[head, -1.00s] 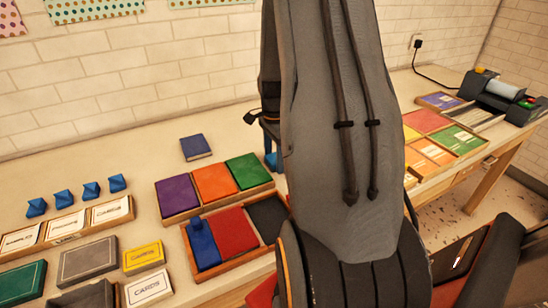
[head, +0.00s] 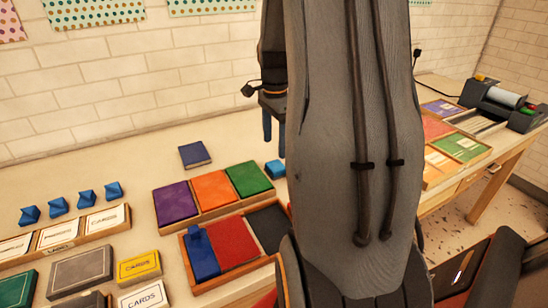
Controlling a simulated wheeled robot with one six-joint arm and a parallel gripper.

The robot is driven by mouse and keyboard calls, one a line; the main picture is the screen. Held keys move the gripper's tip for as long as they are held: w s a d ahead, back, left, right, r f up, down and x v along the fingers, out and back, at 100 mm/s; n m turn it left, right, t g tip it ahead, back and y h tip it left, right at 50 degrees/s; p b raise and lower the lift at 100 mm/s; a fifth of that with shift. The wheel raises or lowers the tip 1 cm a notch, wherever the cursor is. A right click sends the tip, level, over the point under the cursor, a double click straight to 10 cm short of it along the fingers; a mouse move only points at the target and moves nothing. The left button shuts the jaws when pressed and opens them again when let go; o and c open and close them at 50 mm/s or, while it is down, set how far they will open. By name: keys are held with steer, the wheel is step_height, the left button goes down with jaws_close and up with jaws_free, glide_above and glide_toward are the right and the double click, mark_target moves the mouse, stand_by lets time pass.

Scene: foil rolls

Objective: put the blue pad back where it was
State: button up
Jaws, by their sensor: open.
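A blue pad (head: 204,262) lies in the front left compartment of the near wooden tray, beside a red pad (head: 232,239) and a black pad (head: 268,222). A small blue knobbed piece (head: 194,233) stands at the blue pad's back edge. A small bright blue block (head: 275,169) sits on the table behind the trays, partly hidden by my arm. My gripper (head: 274,127) is open above that block, its blue fingers pointing down and clear of it. Part of my gripper is hidden behind my arm.
Behind is a tray with purple, orange and green pads (head: 213,188). A navy book (head: 194,154) lies behind it. Several blue pieces (head: 86,198) and card boxes (head: 139,267) are at left. A grey machine (head: 505,103) stands far right.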

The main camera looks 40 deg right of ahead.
steer(key=a+n, duration=0.3)
steer(key=a, duration=0.2)
steer(key=s+a+n, duration=0.1)
steer(key=a+n, duration=0.3)
steer(key=a, duration=0.2)
steer(key=s+a+n, duration=0.1)
steer(key=a+n, duration=0.2)
steer(key=a, duration=0.3)
steer(key=shift+s+a+n+t, duration=0.2)
steer(key=shift+n+t, duration=0.1)
steer(key=shift+n, duration=0.1)
steer(key=s+a+n, duration=0.2)
steer(key=a+n, duration=0.1)
steer(key=s+a+f+n, duration=0.1)
steer(key=s+a+n, duration=0.1)
steer(key=a+n, duration=0.1)
steer(key=s+a+f+n, duration=0.1)
steer(key=s+a+n, duration=0.1)
steer(key=a+n, duration=0.1)
steer(key=shift+s+a+f+t, duration=0.2)
steer(key=shift+a+f+t, duration=0.1)
steer(key=shift+a, duration=0.35)
steer(key=shift+s+a+n, duration=0.3)
steer(key=shift+a+n, duration=0.05)
steer(key=shift+n, duration=0.05)
